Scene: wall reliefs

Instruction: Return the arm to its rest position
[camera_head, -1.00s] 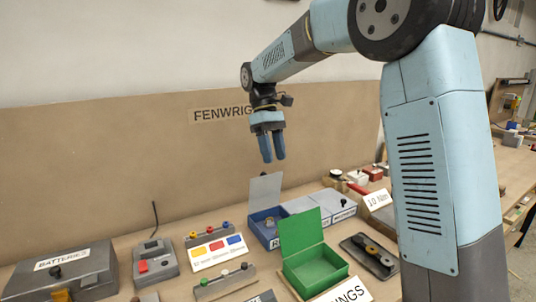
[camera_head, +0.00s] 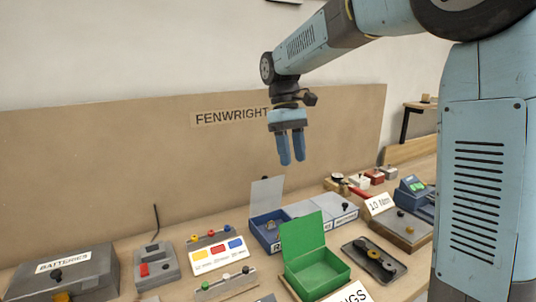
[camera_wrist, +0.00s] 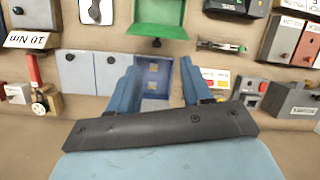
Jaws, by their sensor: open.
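My gripper (camera_head: 291,148) hangs from my blue arm above the bench, fingers pointing down. Its two blue fingers are apart with nothing between them. In the wrist view the gripper (camera_wrist: 155,88) also shows open. Beyond the fingers there lies an open blue box (camera_wrist: 154,103), which in the head view (camera_head: 268,228) stands below the gripper with its grey lid raised. The gripper is clear of the box, well above it.
A green open box (camera_head: 318,270) stands in front of the blue box. A grey BATTERIES case (camera_head: 85,275) is at the left. A red-switch unit (camera_head: 155,266) and a colour-swatch card (camera_head: 218,254) stand between. A brown backboard (camera_head: 100,165) rises behind the bench.

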